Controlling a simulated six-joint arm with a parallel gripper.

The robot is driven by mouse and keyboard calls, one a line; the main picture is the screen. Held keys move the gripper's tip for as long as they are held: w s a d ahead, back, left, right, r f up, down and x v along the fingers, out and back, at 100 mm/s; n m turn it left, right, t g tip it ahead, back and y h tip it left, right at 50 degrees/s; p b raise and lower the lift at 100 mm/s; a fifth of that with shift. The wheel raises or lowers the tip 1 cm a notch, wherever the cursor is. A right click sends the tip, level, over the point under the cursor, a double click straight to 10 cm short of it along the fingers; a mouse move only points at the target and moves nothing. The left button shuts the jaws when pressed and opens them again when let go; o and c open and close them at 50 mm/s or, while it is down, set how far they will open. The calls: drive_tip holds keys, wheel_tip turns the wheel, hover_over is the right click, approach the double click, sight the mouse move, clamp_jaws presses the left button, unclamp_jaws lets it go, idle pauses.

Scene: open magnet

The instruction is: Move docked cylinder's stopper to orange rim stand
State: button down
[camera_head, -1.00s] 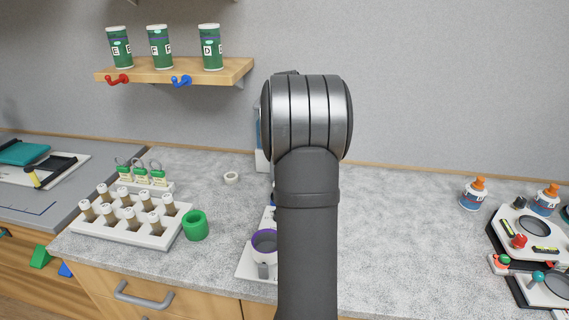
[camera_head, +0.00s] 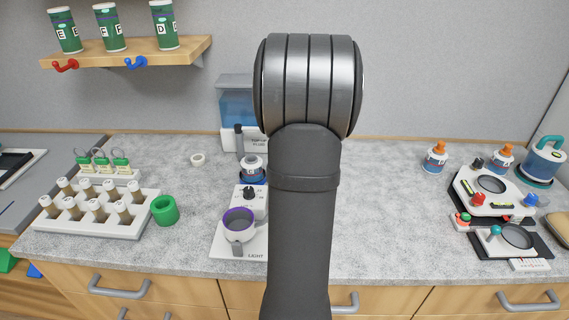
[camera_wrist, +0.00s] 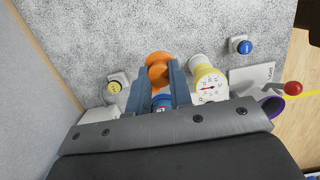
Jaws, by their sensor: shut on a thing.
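In the wrist view my gripper (camera_wrist: 160,80) points away from the camera, with its grey-blue fingers close around a rounded orange piece (camera_wrist: 158,62), which I take for the stopper. A blue-and-white part (camera_wrist: 160,103) shows between the fingers, nearer the palm; I cannot tell whether it joins the orange piece. In the head view my arm hides the gripper and what it holds. A blue-and-white cylinder (camera_head: 252,168) stands by the tank, partly behind my arm. I cannot identify an orange-rimmed stand.
A purple-rimmed cup (camera_head: 238,222) sits on the light panel. A yellow dial cylinder (camera_wrist: 208,85) stands close beside my gripper. Two orange-stoppered bottles (camera_head: 435,158) (camera_head: 501,158) stand at right near trays. A vial rack (camera_head: 98,215) and green ring (camera_head: 164,210) are at left.

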drive_tip(key=shift+w+a+f, duration=0.75)
drive_tip(key=shift+a+f, duration=0.65)
drive_tip(key=shift+f, duration=0.2)
drive_tip(key=shift+w+a+f, duration=0.7)
drive_tip(key=shift+a+f, duration=0.75)
drive_tip(key=shift+f, duration=0.15)
drive_tip(key=shift+w+a+f, duration=0.75)
drive_tip(key=shift+a+f, duration=0.65)
drive_tip(key=shift+f, duration=0.2)
drive_tip(key=shift+f, duration=0.45)
drive_tip(key=c, duration=1.3)
unclamp_jaws()
wheel_tip(320, 180, up, 13)
drive_tip(key=a, duration=0.1)
drive_tip(key=shift+a+f, duration=0.15)
drive_tip(key=shift+a, duration=0.25)
